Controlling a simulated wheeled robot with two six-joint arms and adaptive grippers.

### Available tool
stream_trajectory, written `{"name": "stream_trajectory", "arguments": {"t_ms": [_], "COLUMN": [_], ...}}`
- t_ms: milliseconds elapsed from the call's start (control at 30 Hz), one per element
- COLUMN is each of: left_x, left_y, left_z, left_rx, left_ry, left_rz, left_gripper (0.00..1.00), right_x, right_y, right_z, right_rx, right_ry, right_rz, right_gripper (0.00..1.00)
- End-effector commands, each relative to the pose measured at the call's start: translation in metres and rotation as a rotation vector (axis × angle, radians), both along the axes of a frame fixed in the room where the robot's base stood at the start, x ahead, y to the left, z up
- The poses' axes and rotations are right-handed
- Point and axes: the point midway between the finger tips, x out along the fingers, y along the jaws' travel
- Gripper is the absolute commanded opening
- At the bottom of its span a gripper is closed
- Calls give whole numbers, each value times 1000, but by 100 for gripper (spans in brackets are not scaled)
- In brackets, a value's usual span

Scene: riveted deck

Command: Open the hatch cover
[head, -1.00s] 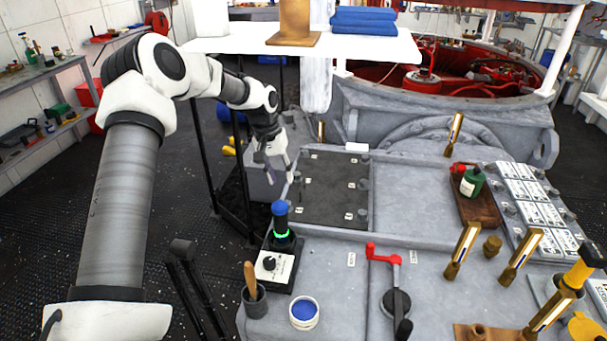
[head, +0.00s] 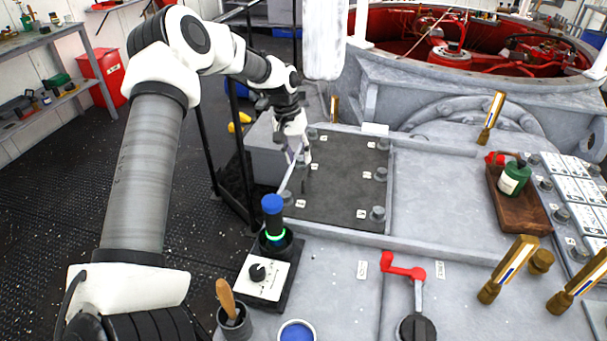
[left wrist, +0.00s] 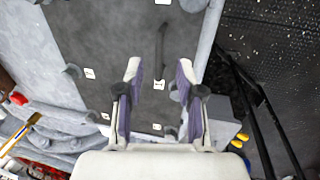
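The hatch cover (head: 340,190) is a dark grey rectangular panel set in the pale deck, lying flat. Knobs and small white labels sit along its sides. A thin dark bar handle (head: 303,180) stands near its left edge. It also shows in the left wrist view (left wrist: 161,45), lined up with the gap between my fingers. My left gripper (head: 298,160) is over the cover's left edge, close to the handle. In the left wrist view my left gripper (left wrist: 159,68) has its fingers apart with nothing clamped between them. My right gripper is not in view.
A black and blue cylinder (head: 273,220) with a green glowing ring stands in front of the cover. A red-handled crank (head: 403,267) and a wooden tray (head: 519,205) with a green bottle are to the right. A pale thing (head: 323,40) hangs behind the cover.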

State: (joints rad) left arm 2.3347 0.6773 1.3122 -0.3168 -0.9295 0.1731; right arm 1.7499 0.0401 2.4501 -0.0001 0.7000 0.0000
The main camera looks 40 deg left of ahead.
Motion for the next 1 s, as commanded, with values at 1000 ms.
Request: {"name": "stream_trajectory", "arguments": {"t_ms": [1000], "left_x": [6], "left_y": [-10], "left_z": [-61], "left_rx": [1], "left_ry": [0], "left_rz": [0], "left_gripper": [0], "right_x": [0], "right_y": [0], "right_z": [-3], "right_rx": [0], "right_ry": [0], "right_rz": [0], "right_gripper": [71]}}
